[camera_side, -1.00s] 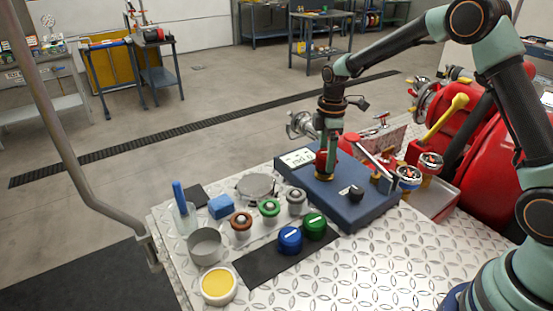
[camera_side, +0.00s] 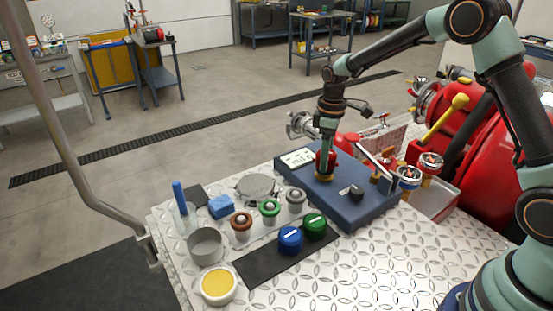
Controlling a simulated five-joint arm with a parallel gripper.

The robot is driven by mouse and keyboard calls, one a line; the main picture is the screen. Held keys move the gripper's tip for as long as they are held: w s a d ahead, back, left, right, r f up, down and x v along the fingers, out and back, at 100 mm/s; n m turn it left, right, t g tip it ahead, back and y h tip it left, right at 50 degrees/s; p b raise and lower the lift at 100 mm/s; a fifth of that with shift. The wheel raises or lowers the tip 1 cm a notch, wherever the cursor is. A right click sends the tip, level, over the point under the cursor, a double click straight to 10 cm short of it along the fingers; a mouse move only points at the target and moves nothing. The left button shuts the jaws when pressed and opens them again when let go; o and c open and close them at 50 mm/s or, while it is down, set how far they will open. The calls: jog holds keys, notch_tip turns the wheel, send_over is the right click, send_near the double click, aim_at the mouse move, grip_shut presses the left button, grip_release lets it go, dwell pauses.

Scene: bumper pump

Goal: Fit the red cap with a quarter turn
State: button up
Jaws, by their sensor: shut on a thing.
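The red cap (camera_side: 320,162) is between the fingers of my gripper (camera_side: 326,160), which is shut on it. The cap is at the blue box (camera_side: 352,208), near its display, with a brass-coloured part (camera_side: 325,177) just below it. I cannot tell whether the cap touches the box. Three necks stand in a row on the deck: one with a brown-red ring (camera_side: 241,227), one with a green ring (camera_side: 269,212) and a grey one (camera_side: 295,201). The fingers hide part of the cap.
A blue cap (camera_side: 290,240) and a green cap (camera_side: 314,225) stand on a black mat (camera_side: 255,268). A yellow-filled tub (camera_side: 218,285), a grey cup (camera_side: 205,246) and a blue sponge (camera_side: 221,206) are at the left.

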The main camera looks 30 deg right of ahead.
jog(key=m, duration=0.7)
jog(key=shift+r, duration=0.2)
jog(key=o, duration=1.4)
jog(key=shift+o, duration=0.8)
jog(key=shift+f, duration=0.1)
jog(key=shift+r, duration=3.5)
